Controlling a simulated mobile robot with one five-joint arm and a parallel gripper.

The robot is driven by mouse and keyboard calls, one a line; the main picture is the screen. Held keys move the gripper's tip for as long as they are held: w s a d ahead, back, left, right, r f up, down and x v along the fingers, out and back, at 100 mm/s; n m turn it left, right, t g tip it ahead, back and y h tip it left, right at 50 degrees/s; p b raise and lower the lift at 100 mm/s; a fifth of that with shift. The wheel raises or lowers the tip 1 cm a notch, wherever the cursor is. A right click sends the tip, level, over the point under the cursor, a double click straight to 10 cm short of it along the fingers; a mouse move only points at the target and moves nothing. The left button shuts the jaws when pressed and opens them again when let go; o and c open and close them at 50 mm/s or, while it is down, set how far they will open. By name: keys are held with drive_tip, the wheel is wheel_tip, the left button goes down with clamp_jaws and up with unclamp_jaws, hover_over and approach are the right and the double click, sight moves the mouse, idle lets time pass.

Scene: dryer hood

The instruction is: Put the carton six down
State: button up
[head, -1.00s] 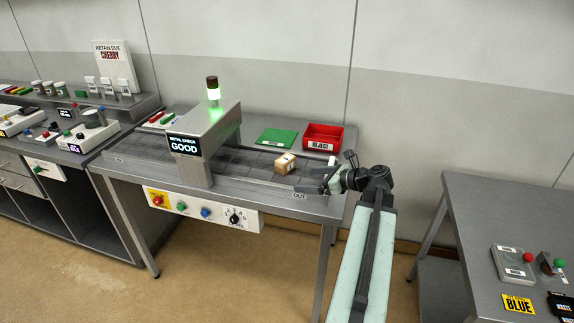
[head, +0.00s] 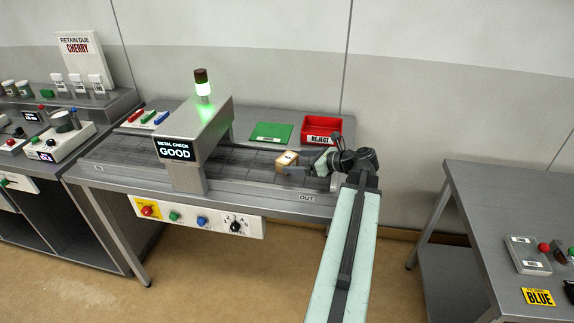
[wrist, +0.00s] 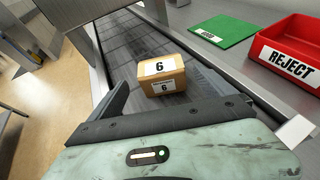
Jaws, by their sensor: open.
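Carton six (wrist: 160,74) is a small tan box with white labels reading 6. It sits on the dark conveyor belt (head: 245,161), and in the head view the carton (head: 287,158) is near the OUT end. My gripper (head: 300,167) is low over the belt at the carton's right side. In the wrist view my gripper (wrist: 160,98) is open, with its fingers reaching toward the carton's near corners.
A metal check arch (head: 192,150) reading GOOD, with a green lamp, spans the belt. A green mat (head: 271,132) and a red REJECT bin (head: 322,130) lie behind the belt. Buttons and a dial line the front panel (head: 195,218). Another table (head: 500,200) stands at right.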

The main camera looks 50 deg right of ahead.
sight(293, 160)
drive_tip(key=b+x, duration=0.1)
drive_tip(key=x, duration=0.4)
drive_tip(key=shift+w+b, duration=0.2)
drive_tip(key=shift+b, duration=0.15)
drive_tip(key=shift+s, duration=0.1)
drive_tip(key=shift+r, duration=0.1)
drive_tip(key=c, duration=1.7)
